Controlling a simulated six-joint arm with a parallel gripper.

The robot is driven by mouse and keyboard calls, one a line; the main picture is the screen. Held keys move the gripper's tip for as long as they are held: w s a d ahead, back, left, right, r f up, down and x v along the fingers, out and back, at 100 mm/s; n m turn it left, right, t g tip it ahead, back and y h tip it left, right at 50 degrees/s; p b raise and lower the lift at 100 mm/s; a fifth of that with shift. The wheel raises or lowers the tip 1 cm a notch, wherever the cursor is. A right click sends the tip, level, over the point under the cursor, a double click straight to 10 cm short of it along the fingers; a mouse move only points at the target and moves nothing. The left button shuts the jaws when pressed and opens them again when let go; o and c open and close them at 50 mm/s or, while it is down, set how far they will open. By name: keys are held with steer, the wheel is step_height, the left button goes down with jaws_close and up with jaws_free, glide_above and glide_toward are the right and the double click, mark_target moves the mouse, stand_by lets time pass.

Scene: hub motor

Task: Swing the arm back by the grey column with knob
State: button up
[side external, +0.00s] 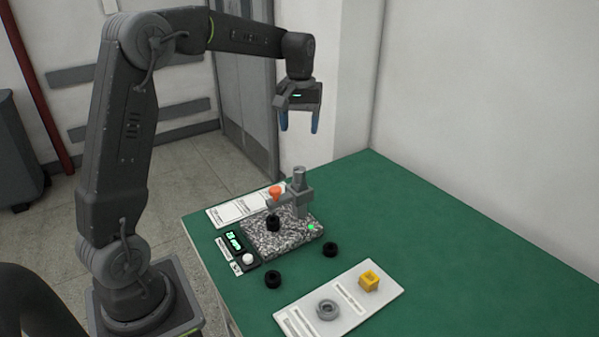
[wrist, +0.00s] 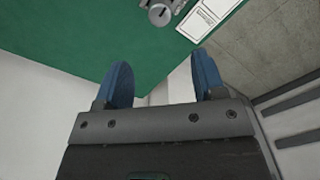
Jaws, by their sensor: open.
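The grey column (side external: 299,188) stands upright on a speckled stone base (side external: 285,238), with a side arm and an orange piece (side external: 276,192) on that arm's end. In the wrist view the column (wrist: 160,14) shows from above at the top edge, with its round grey top. My gripper (side external: 299,125) hangs above the column, pointing down, well clear of it. Its two blue fingers are apart with nothing between them; they also show in the wrist view (wrist: 162,75). A black ring-like part (side external: 273,223) sits on the stone base under the orange piece.
A display box (side external: 235,242) with a white knob adjoins the base. Two black parts (side external: 330,249) (side external: 272,280) lie on the green table (side external: 440,250). A white plate (side external: 350,299) holds a grey ring (side external: 328,310) and a yellow block (side external: 369,281). The table's right side is clear.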

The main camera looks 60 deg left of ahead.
mark_target(300, 169)
step_height(300, 169, down, 14)
steer(key=shift+r, duration=0.25)
stand_by(0.3)
jaws_close()
stand_by(0.4)
